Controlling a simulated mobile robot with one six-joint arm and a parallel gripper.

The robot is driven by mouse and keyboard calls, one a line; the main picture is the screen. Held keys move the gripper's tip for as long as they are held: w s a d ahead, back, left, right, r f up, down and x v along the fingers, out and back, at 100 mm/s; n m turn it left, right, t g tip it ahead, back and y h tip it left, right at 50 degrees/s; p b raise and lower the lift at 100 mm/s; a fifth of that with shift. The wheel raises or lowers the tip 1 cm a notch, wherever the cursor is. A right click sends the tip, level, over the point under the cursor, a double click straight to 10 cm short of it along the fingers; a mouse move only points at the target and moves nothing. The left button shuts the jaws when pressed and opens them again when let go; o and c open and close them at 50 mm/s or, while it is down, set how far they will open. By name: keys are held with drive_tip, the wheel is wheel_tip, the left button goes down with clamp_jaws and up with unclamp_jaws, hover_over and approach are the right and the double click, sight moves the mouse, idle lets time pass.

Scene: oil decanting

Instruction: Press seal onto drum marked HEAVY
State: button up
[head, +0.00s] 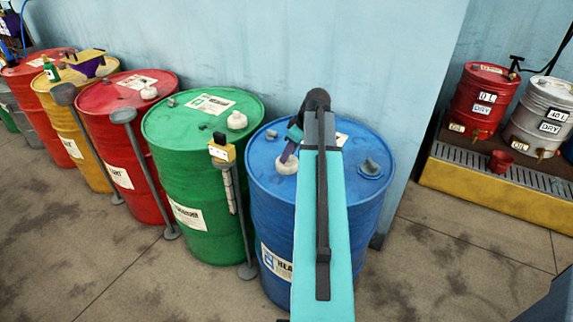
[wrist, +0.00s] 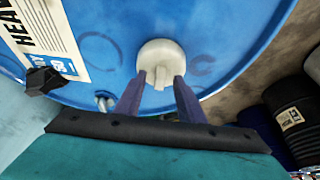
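The blue drum (head: 262,210) stands at the front of the row, with a label reading "HEA…" on its side. In the wrist view its top (wrist: 110,45) carries a label reading "HEAV…". A round white seal (head: 287,165) is on the drum top near the left rim; it also shows in the wrist view (wrist: 161,58), with a raised tab. My gripper (wrist: 164,84) is at the seal, with its two purple fingers apart on either side of the tab. Gaps show beside the tab. Whether the seal sits fully down is hidden.
Green (head: 190,140), red (head: 112,110) and yellow (head: 75,105) drums stand to the left, with grey posts in front. A dark plug (head: 371,167) is on the blue drum's top. Small drums (head: 482,100) stand on a yellow-edged platform at right.

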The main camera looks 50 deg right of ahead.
clamp_jaws()
drive_tip(key=shift+r, duration=0.15)
drive_tip(key=shift+r+p, duration=1.7)
drive_tip(key=shift+r, duration=1.15)
drive_tip(key=shift+a, duration=0.1)
